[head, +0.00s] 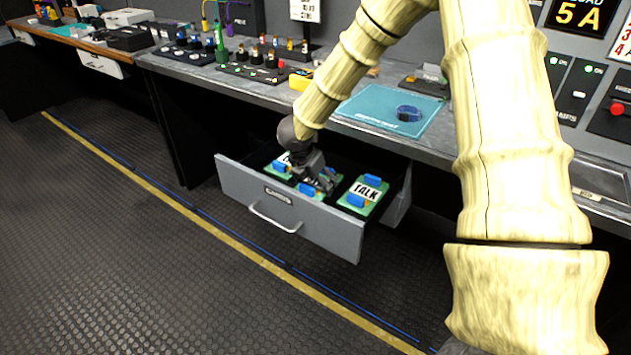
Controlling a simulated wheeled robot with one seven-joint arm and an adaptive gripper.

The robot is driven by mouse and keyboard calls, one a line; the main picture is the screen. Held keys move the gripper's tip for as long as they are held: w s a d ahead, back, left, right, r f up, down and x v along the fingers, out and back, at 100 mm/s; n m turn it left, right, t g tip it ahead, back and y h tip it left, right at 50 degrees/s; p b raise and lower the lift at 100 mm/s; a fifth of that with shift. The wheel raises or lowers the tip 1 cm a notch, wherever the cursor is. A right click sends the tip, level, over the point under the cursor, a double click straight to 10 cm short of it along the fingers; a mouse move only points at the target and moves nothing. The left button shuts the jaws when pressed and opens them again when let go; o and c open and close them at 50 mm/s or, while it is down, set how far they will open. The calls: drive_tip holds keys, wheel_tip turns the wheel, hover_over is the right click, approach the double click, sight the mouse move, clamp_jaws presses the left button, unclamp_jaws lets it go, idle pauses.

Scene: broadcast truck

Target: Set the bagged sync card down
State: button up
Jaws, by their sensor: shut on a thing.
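My gripper (322,184) is dark and reaches down into an open grey drawer (285,208) under the counter. It is shut at the middle card (306,189), which is green with blue parts and mostly hidden by the fingers. I cannot read this card's label or make out a bag around it. I cannot tell whether it touches the drawer floor. To its right lies a green card marked TALK (364,192) with blue ends. To its left lies another green card (281,163), its label partly covered by my gripper.
A teal mat (372,112) with a dark blue coiled band (408,113) lies on the counter above the drawer. A yellow item (301,79) and a panel of coloured knobs (262,66) stand left of it. The floor before the drawer is clear.

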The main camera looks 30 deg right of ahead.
drive_tip(key=o, duration=0.9)
drive_tip(key=p+v, duration=0.1)
drive_tip(key=v, duration=1.1)
drive_tip(key=shift+s+a, duration=0.1)
